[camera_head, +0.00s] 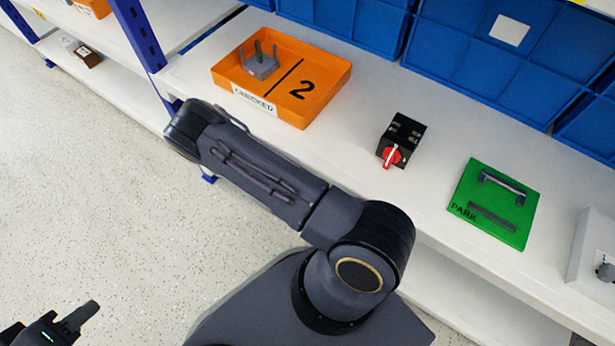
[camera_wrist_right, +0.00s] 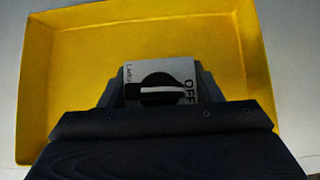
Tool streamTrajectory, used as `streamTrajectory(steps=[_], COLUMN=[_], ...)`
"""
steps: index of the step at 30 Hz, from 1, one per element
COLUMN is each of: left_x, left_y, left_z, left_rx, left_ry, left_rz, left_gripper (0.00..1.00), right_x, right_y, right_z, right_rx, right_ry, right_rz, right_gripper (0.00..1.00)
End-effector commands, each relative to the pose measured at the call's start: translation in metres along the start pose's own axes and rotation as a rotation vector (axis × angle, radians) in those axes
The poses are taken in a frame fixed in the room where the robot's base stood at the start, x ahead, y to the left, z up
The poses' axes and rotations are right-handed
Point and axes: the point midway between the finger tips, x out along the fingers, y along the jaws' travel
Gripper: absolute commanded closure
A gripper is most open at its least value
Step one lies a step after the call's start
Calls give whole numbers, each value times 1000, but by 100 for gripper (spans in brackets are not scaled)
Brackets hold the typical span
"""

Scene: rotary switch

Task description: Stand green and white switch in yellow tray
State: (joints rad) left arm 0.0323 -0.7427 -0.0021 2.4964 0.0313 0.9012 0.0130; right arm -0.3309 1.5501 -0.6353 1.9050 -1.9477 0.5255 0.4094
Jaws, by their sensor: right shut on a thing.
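In the right wrist view the yellow tray (camera_wrist_right: 75,75) fills most of the picture, its walls seen from above. A switch (camera_wrist_right: 177,72) with a white plate, a black knob and "OFF" lettering shows in front of the tray floor. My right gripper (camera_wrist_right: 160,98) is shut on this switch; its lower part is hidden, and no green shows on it. I cannot tell whether it touches the tray floor. In the head view my left gripper (camera_head: 48,322) is at the lower left, open and empty above the floor. The yellow tray and right gripper are outside the head view.
On the white shelf stand an orange tray (camera_head: 313,106) marked 2 with a grey pronged part (camera_head: 260,65), a black switch with red knob (camera_head: 400,140), a green PARK plate (camera_head: 520,229) and a pale box (camera_head: 590,240). Blue bins (camera_head: 480,60) line the back.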

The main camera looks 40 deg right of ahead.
Motion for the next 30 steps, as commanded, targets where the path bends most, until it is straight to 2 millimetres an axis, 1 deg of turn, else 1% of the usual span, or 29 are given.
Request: streamTrajectory(steps=[2, 3, 7, 8, 16, 20, 23, 30], left_x=[2, 2, 2, 2, 0, -4, -11, -28], left_y=[-1, -1, -1, -1, 0, 2, 5, 13], left_z=[1, 1, 1, 1, 0, -2, -6, -14], left_rx=[0, 0, 0, 0, 0, 0, 0, 0], left_ry=[0, 0, 0, 0, 0, 0, 0, 0], left_rz=[0, 0, 0, 0, 0, 0, 0, 0], left_gripper=[64, 64, 64, 64, 64, 64, 64, 64], right_x=[2, 2, 2, 2, 0, -10, -28, -81], right_y=[0, 0, 0, 0, 0, 0, 1, 1], right_z=[-2, -2, -2, -2, -1, 2, 3, 3], right_rx=[1, 0, 0, 0, 0, 1, 1, 1], right_ry=[0, 0, 0, 0, 0, 1, 0, 2], right_rz=[0, 0, 0, 0, 0, 1, 2, 3], right_gripper=[75, 39, 22, 20, 20, 20, 20, 20])
